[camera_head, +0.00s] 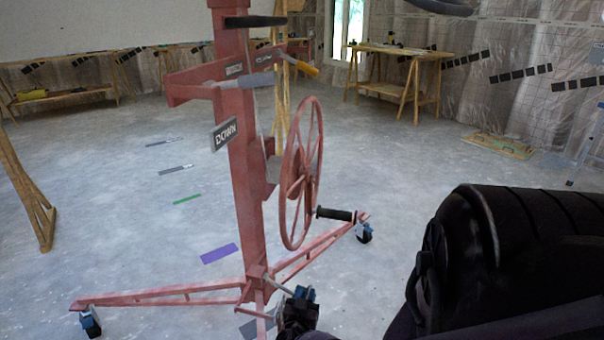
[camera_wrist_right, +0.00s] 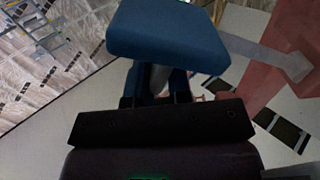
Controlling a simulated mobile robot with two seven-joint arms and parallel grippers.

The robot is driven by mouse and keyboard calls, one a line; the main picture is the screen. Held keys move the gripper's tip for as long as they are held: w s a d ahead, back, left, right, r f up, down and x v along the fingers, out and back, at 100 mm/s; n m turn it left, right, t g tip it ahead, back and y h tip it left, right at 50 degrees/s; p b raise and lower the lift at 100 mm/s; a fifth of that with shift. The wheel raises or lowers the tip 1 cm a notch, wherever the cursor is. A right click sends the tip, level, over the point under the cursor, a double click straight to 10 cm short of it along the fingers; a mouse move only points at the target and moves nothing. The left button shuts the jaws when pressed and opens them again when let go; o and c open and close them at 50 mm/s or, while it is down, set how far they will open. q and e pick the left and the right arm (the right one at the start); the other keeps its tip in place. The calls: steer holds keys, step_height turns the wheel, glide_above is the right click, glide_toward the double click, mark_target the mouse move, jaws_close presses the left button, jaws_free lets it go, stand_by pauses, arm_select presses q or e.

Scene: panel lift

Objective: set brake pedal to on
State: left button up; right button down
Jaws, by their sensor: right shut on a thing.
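The red panel lift (camera_head: 246,190) stands on splayed legs in the head view. Near the foot of its post, a grey bar (camera_head: 283,291), which I take for the brake pedal, sticks out toward my right gripper (camera_head: 301,300). My right gripper is low beside the post and shut on this bar. In the right wrist view the grey bar (camera_wrist_right: 258,52) runs from the red post (camera_wrist_right: 285,45) to behind a blue block (camera_wrist_right: 168,38) at the gripper. The block hides the grip itself. Whether the pedal is on cannot be told. My left gripper is not in view.
The lift's red handwheel (camera_head: 287,185) and its black handle (camera_head: 336,214) stand above my right gripper. Wooden work tables (camera_head: 395,58) stand far back. The grey floor around the lift is mostly clear.

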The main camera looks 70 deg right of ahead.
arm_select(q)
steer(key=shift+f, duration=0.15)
arm_select(e)
steer(key=shift+s+a+f, duration=0.1)
steer(key=shift+s+f, duration=0.55)
steer(key=shift+s, duration=0.05)
steer(key=c, duration=1.2)
jaws_free()
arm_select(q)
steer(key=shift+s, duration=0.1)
arm_select(e)
steer(key=shift+w+r, duration=0.1)
